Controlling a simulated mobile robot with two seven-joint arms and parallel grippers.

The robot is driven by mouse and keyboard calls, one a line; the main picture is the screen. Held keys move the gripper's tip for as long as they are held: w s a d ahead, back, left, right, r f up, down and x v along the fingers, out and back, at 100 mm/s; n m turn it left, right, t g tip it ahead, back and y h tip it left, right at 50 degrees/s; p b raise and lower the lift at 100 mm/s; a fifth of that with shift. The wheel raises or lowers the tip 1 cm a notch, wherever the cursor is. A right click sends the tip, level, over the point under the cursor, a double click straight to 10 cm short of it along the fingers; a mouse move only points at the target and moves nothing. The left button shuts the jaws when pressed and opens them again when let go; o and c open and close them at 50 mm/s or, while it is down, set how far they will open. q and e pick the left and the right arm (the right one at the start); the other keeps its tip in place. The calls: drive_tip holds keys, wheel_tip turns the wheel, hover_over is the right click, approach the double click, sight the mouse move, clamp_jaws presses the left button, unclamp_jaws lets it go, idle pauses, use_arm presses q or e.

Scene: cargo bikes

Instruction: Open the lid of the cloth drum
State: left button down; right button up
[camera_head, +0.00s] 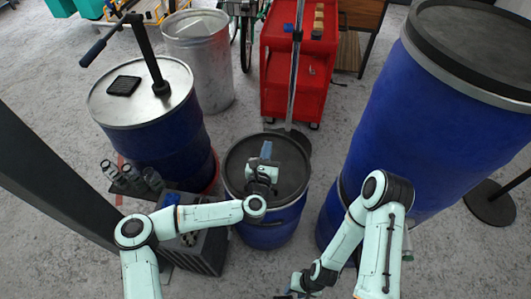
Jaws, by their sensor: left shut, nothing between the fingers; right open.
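A small blue drum (268,234) with a dark flat lid (290,172) stands upright in the middle; I take it to be the cloth drum. The lid lies flat on top and looks closed. My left gripper (266,150) is shut and empty, over the far half of the lid. It hides part of the lid, and I cannot tell whether it touches it. My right gripper (289,293) is open at the bottom edge of the picture, in front of the drum and well away from the lid; its fingers are barely visible.
A blue drum with a hand pump (150,125) stands at left, beside a grey metal bin (200,55). A red cart (298,65) stands behind. Large blue drums (425,120) crowd the right. A grey crate (205,250) is left of the small drum. Floor is free at the bottom.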

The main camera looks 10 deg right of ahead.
use_arm(q)
drive_tip(key=w+r, duration=0.1)
drive_tip(key=w+d+b, duration=0.1)
drive_tip(key=w+r+b, duration=0.1)
drive_tip(key=shift+w+d+r, duration=0.15)
drive_tip(key=shift+w+r, duration=0.15)
drive_tip(key=shift+w, duration=0.05)
use_arm(e)
drive_tip(key=f, duration=0.1)
drive_tip(key=s+f, duration=0.1)
drive_tip(key=f, duration=0.1)
drive_tip(key=shift+s+d, duration=0.2)
use_arm(q)
drive_tip(key=shift+s, duration=0.1)
idle(0.8)
